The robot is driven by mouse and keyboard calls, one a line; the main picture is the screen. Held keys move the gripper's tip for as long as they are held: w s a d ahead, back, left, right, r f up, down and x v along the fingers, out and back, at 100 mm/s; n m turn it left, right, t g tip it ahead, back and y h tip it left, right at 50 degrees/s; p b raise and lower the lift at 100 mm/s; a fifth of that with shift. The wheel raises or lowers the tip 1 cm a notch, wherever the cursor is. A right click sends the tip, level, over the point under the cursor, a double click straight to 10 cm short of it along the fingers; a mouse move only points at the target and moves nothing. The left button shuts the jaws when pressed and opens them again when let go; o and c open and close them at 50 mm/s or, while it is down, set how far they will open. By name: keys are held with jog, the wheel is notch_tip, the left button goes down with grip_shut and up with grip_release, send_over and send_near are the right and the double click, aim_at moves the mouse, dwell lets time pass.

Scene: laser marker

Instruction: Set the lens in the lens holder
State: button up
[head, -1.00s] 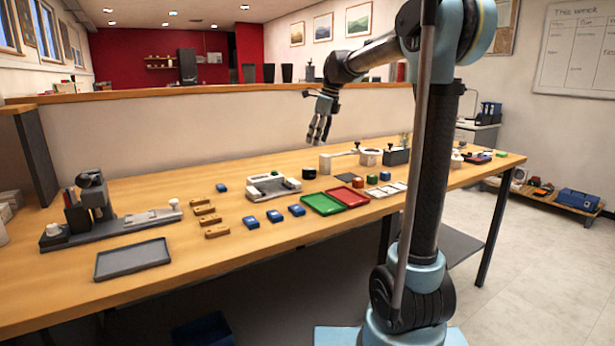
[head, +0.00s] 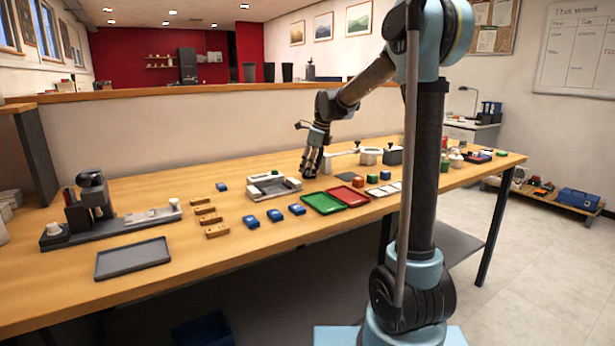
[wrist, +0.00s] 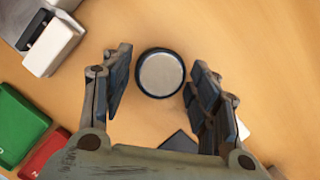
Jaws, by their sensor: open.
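A round disc with a pale grey face and dark rim, apparently the lens (wrist: 160,73), lies on the wooden table in the wrist view. My gripper (head: 311,170) is open above it, with one finger on each side of the disc and a gap to both. In the head view my fingers cover the disc's place. I cannot tell surely which fixture is the lens holder; a white ring-topped piece (head: 370,156) stands at the back of the table, beside a dark block (head: 393,155).
A grey-and-white fixture (head: 272,187) is just left of my gripper. A green tray (head: 322,203) and a red tray (head: 348,196) lie in front. Several blue blocks (head: 251,222) and wooden pieces (head: 216,231) lie further left, with a grey tray (head: 133,258).

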jog(key=shift+f, duration=0.2)
jog(key=c, duration=1)
jog(key=shift+c, duration=0.2)
notch_tip(320, 180, up, 10)
